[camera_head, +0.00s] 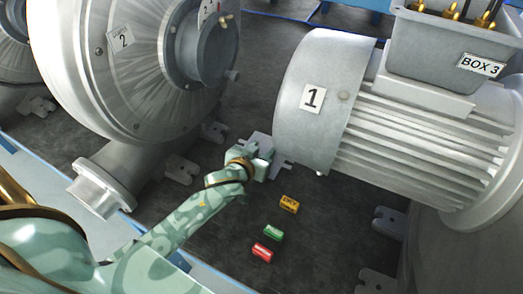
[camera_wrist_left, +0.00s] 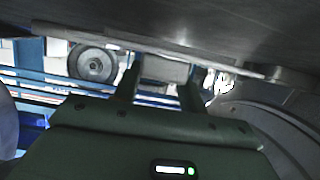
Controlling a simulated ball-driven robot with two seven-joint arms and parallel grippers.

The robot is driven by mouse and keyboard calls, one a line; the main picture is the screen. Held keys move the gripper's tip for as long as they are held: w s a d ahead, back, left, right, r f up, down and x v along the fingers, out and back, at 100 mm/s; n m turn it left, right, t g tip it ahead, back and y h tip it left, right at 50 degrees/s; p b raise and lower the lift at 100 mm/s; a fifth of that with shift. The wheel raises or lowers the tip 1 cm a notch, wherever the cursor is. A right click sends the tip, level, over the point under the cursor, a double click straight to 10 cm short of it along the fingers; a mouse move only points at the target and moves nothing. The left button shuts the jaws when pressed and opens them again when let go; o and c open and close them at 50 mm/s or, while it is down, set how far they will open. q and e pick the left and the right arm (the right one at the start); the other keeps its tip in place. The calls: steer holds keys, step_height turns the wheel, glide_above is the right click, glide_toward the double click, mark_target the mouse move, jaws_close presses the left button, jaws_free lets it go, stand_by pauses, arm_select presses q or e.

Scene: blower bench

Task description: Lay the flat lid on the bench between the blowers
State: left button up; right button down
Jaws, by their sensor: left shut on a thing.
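My left gripper (camera_head: 266,158) reaches in from the lower left between the two blowers, beside the housing labelled 1. In the left wrist view its two fingers (camera_wrist_left: 158,88) are shut on a light grey block-like part (camera_wrist_left: 165,69), which I take to be part of the flat lid. A broad grey surface lies just above it there; I cannot tell whether it is lid or blower. In the head view the held thing is mostly hidden by the gripper. Blower 2 (camera_head: 120,75) stands left and blower 1 (camera_head: 312,125) right. My right gripper is not in view.
Yellow (camera_head: 289,204), green (camera_head: 273,233) and red (camera_head: 262,252) small blocks lie on the dark bench (camera_head: 325,225) in front of the gripper. Grey slotted feet (camera_head: 181,170) stick out by the blowers. A terminal box labelled BOX 3 (camera_head: 450,45) tops blower 1.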

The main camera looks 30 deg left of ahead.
arm_select(q)
steer(key=shift+s+f, duration=0.25)
steer(key=shift+f, duration=0.4)
steer(key=o, duration=1.1)
steer(key=shift+s+d+f, duration=0.1)
steer(key=shift+f, duration=0.1)
steer(key=shift+c, duration=0.2)
steer(key=shift+r, duration=0.35)
steer(key=p+v, duration=0.2)
steer(key=v, duration=0.3)
steer(key=r+p+v, duration=0.1)
steer(key=v, duration=0.5)
steer(key=shift+w+r+p, duration=0.1)
steer(key=shift+w+p, duration=0.15)
steer(key=shift+p, duration=0.15)
steer(key=shift+s+r, duration=0.15)
steer(key=shift+s, duration=0.2)
